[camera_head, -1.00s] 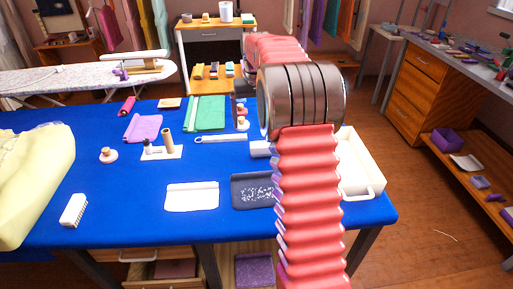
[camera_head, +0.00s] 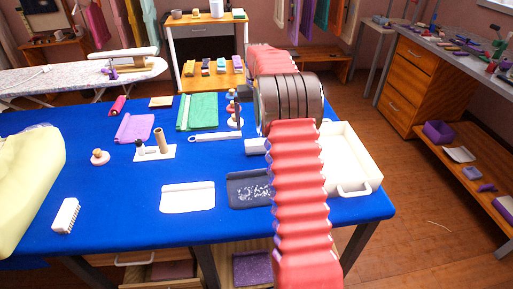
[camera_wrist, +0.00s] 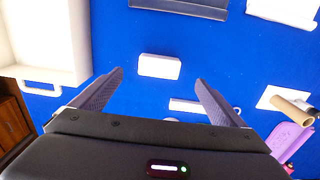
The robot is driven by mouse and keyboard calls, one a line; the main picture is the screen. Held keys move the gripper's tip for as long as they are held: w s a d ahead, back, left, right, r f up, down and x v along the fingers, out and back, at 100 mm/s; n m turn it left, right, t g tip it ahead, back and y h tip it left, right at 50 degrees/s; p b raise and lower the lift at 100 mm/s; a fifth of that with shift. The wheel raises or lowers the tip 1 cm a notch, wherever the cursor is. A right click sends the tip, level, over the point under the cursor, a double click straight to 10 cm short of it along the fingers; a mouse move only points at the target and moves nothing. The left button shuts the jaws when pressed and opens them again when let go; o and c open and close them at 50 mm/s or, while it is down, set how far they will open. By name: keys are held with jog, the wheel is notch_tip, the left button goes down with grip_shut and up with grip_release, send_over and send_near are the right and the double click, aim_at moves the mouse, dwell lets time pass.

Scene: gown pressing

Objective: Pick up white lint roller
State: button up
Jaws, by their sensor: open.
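A short white roll (camera_head: 256,146), which looks like the lint roller, lies on the blue table just left of my arm. In the wrist view the white roll (camera_wrist: 159,66) lies between the spread fingertips of my gripper (camera_wrist: 159,77), apart from both. My gripper is open and empty above the table; in the head view my arm hides it. A slim white handle with a ring end (camera_head: 215,137) lies behind and left of the roll, and it also shows in the wrist view (camera_wrist: 190,106). I cannot tell whether the two are joined.
A white tray (camera_head: 364,186) stands close on the right. A dark speckled cloth (camera_head: 245,190) and a white cloth (camera_head: 187,197) lie nearer. A white stand with a brown tube (camera_head: 158,142), a green cloth (camera_head: 198,110) and small bottles (camera_head: 233,108) lie left and behind.

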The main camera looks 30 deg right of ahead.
aim_at(257, 142)
notch_tip(257, 142, down, 7)
jog(key=shift+f, duration=0.15)
jog(key=shift+f, duration=0.1)
dwell(0.3)
jog(key=shift+s+f, duration=0.15)
jog(key=shift+f, duration=2.35)
jog(key=shift+c, duration=0.5)
jog(key=c, duration=1.1)
